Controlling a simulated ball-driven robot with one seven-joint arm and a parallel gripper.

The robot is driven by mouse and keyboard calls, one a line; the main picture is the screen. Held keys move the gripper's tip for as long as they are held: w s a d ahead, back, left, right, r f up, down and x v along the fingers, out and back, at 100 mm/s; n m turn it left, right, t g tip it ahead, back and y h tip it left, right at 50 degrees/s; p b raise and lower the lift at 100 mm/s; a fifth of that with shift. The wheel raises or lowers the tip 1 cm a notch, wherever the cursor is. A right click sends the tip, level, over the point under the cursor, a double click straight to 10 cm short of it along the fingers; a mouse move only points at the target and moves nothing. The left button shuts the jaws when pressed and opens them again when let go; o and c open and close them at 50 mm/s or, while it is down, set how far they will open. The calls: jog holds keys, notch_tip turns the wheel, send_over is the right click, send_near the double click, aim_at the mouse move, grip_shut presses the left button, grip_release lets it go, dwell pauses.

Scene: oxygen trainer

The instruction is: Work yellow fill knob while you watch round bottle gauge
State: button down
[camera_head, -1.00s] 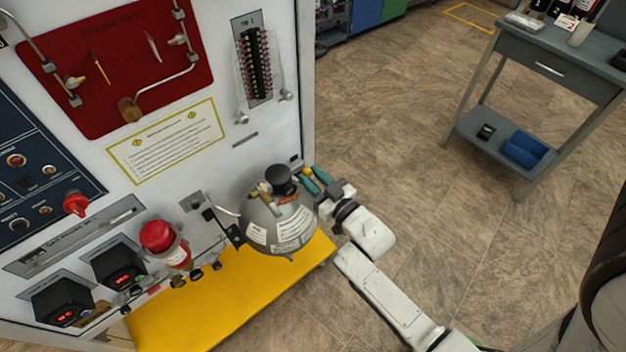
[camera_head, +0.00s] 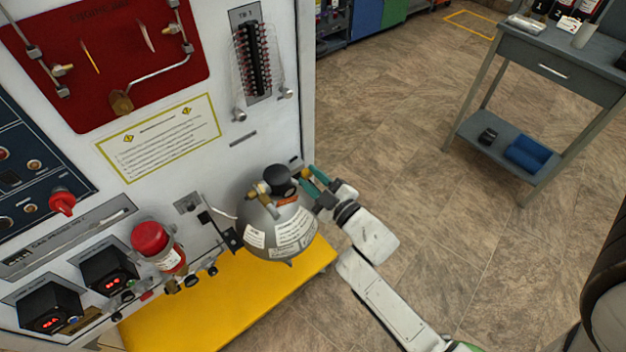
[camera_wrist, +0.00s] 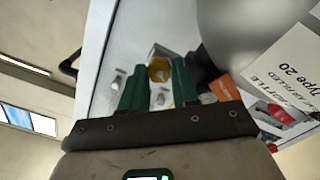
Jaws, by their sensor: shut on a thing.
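The yellow fill knob (camera_wrist: 159,69) shows in the wrist view between the green fingertips of my gripper (camera_wrist: 158,78), which is shut on it. The bottle is mounted at the panel front, with a black round part (camera_head: 278,178) on top that may be the gauge. I see no dial face or needle, so no reading can be made out. The bottle (camera_wrist: 235,40) also fills the upper right of the wrist view.
The white panel carries a red engine board (camera_head: 105,60), a red-topped cylinder (camera_head: 150,238) and two boxes with red displays (camera_head: 108,270). A yellow shelf (camera_head: 215,305) lies below. A grey table (camera_head: 560,70) stands at upper right; the floor between is clear.

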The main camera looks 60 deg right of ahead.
dwell(0.4)
jog(key=c, duration=0.8)
grip_release()
jog(key=shift+c, duration=0.2)
jog(key=v, duration=1.1)
jog(key=shift+b, duration=0.45)
jog(key=shift+w, duration=0.1)
